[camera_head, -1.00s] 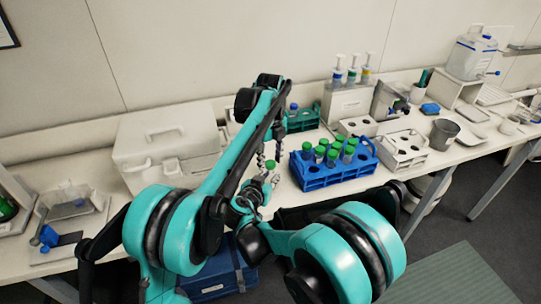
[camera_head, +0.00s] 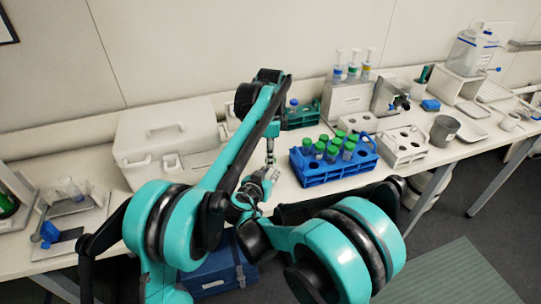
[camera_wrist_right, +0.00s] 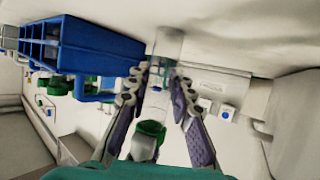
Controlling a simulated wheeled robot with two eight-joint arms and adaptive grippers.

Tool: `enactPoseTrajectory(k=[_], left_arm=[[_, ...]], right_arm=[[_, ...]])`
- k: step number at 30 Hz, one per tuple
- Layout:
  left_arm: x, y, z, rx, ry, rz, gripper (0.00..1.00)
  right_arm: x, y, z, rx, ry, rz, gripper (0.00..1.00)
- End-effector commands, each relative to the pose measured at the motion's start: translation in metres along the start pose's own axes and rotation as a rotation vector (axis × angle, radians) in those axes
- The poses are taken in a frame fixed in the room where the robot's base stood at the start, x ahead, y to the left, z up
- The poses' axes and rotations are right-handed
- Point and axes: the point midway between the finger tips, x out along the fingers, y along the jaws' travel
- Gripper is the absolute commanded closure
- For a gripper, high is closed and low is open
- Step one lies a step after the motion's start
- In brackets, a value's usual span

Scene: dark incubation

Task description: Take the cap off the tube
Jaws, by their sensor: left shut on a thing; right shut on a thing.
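The clear tube (camera_wrist_right: 167,45) is between the fingers of my right gripper (camera_wrist_right: 164,92), shut on it; the wrist view shows it upside down. The tube's green cap (camera_wrist_right: 150,128) is at the lower end in that picture, with a grey part of my left gripper (camera_wrist_right: 143,146) against it. In the head view my left gripper (camera_head: 270,153) points down from above, shut, just over my right gripper (camera_head: 262,178). The cap is hidden there. I cannot tell whether cap and tube are apart.
A blue rack (camera_head: 335,173) with several green-capped tubes stands right of the grippers. A green rack (camera_head: 303,116) is behind. White racks (camera_head: 404,148) and a grey cup (camera_head: 444,131) are farther right. A white box (camera_head: 165,145) is at the left.

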Motion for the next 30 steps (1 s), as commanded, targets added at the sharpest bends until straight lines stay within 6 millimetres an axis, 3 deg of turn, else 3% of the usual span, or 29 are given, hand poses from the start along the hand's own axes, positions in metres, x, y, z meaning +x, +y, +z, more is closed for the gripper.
enactPoseTrajectory(k=[30], left_arm=[[-0.0015,-0.0008,-0.0002,-2.504,-0.005,0.000,1.00]], right_arm=[[-0.0005,-0.0003,0.0003,0.000,0.000,-0.001,1.00]])
